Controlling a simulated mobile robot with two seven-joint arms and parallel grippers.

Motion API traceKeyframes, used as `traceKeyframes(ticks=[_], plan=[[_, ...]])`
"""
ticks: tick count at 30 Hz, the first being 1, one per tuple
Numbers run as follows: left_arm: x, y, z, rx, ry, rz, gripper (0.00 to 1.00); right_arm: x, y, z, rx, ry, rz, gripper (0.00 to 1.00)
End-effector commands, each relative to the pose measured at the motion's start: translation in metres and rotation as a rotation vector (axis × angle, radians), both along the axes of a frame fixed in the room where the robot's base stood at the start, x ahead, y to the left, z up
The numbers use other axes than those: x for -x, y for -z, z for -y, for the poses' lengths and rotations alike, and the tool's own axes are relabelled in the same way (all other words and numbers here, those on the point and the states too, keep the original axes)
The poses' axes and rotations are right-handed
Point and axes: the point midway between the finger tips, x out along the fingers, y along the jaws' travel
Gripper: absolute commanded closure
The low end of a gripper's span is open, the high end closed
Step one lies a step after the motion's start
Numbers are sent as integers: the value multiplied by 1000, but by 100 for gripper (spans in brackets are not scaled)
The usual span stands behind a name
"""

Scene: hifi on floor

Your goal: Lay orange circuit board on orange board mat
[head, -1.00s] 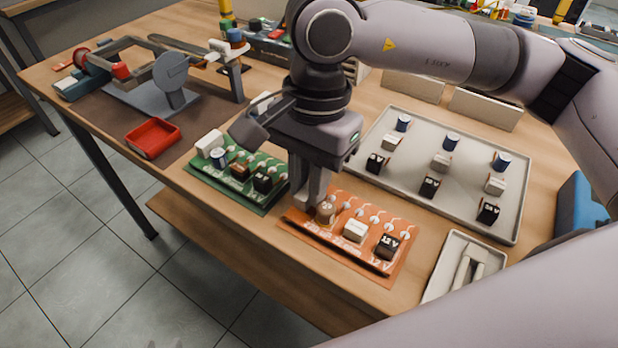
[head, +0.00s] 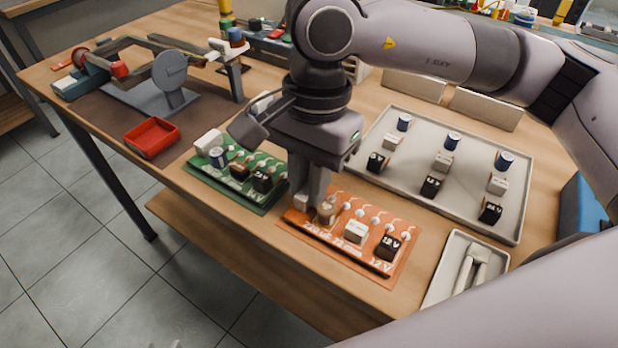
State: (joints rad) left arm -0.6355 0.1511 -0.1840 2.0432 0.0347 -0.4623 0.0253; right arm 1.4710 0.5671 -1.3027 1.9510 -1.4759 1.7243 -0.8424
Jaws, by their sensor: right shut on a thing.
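The orange circuit board (head: 371,242) is at the table's front edge, over the orange board mat (head: 407,262). It carries a brown round part, a white block and a black block. It looks low and about flat over the mat; I cannot tell whether its whole underside touches. My right gripper (head: 313,203) points down at the board's left end and is shut on the board there. The fingers hide that end. My left gripper is not in view.
A green board (head: 240,190) with parts lies close on the left. A grey tray (head: 470,200) of small parts lies behind, and a smaller tray (head: 440,290) stands at the right. A red bin (head: 152,138) is at the far left.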

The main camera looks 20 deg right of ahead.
Motion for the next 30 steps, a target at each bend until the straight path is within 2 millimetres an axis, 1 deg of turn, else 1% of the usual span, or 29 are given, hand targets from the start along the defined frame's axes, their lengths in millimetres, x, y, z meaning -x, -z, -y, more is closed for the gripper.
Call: traceKeyframes(ticks=[13, 14, 15, 16, 22, 23, 24, 25, 30], plan=[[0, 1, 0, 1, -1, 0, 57, 0, 0, 0, 0, 0, 0, 100], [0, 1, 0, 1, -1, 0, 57, 0, 0, 0, 0, 0, 0, 72], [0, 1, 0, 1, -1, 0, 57, 0, 0, 0, 0, 0, 0, 59], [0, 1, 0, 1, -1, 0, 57, 0, 0, 0, 0, 0, 0, 52], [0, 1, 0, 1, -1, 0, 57, 0, 0, 0, 1, 0, -1, 52], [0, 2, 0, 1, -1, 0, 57, 0, 1, 0, 1, 0, -1, 49], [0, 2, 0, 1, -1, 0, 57, 0, 1, 0, 1, 0, -1, 36], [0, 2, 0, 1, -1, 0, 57, 0, 1, 0, 1, 0, -1, 31], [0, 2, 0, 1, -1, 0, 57, 0, 1, 0, 1, 0, -1, 31]])
